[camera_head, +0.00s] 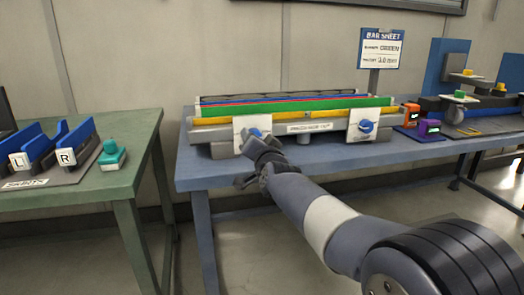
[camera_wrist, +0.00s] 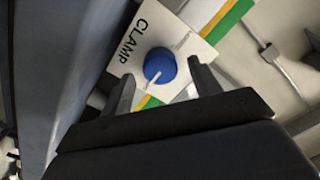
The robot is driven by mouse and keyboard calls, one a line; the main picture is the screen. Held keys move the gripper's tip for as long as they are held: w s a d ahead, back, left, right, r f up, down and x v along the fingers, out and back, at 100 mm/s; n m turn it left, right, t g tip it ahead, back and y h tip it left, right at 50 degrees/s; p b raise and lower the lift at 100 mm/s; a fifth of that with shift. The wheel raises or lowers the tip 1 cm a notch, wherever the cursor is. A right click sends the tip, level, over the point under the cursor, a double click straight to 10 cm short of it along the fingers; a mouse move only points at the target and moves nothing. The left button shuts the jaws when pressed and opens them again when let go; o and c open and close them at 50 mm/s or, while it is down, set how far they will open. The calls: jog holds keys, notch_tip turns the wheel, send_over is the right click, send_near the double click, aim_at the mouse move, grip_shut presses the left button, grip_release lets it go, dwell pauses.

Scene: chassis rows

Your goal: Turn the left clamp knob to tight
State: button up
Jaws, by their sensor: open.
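The left clamp knob (camera_head: 254,133) is blue and sits on a white plate (camera_head: 240,124) at the left of the bench fixture, partly hidden by my gripper (camera_head: 252,168). In the wrist view the round blue knob (camera_wrist: 160,64) lies between the fingertips of my gripper (camera_wrist: 160,72) in the picture. A white mark on the knob points to the lower left of that picture. The plate (camera_wrist: 139,50) reads CLAMP; its smaller print is unreadable. My gripper is open, with a finger on each side of the knob; contact cannot be told.
A second blue knob (camera_head: 366,126) is on the fixture's right plate. Coloured strips (camera_head: 300,106) lie along the fixture on the blue bench (camera_head: 330,156). A green table (camera_head: 90,190) stands left, across a floor gap.

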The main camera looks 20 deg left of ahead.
jog(key=v, duration=0.9)
jog(key=shift+s+d+p, duration=0.2)
jog(key=shift+s+p, duration=0.1)
jog(key=shift+p, duration=0.1)
jog(key=x, duration=1.1)
jog(key=shift+b, duration=0.35)
jog(key=shift+s, duration=0.1)
